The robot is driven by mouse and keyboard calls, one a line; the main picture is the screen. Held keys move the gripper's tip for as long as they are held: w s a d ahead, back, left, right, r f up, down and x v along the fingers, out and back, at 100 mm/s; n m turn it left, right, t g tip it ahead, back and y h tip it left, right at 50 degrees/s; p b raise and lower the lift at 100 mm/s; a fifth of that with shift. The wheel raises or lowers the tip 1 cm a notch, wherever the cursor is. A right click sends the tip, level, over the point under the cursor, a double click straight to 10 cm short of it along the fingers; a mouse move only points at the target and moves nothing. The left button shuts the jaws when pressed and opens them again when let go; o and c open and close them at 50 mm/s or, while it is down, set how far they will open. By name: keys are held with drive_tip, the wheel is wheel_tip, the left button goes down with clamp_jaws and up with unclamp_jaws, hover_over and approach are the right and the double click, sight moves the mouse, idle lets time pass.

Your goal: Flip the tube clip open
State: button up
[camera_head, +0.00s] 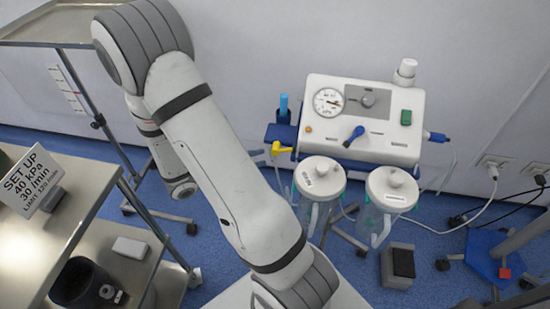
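I cannot clearly make out a tube clip. A small yellow lever-like piece (281,148) sits at the left side of the suction unit (330,122), and I cannot tell if it is the clip. A blue lever (353,136) is on the unit's front. Thin tubing (456,160) hangs at the unit's right. My arm rises from the bottom centre to the upper left and folds down there. My gripper does not show; only wrist links are visible, left of the unit and apart from it.
Two lidded canisters (320,177) (392,188) hang below the unit. A black foot pedal (402,263) is on the blue floor. At left stand a steel table (95,180) with a sign (33,180) and a raised tray (50,22). Cables run to wall sockets (495,163).

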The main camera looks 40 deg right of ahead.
sight(284, 151)
drive_tip(key=shift+n, duration=0.4)
drive_tip(key=b+x, duration=0.2)
drive_tip(key=x, duration=0.6)
drive_tip(key=shift+w+f, duration=0.15)
clamp_jaws()
drive_tip(key=shift+a+f, duration=0.1)
drive_tip(key=shift+a, duration=0.1)
drive_tip(key=shift+d, duration=0.1)
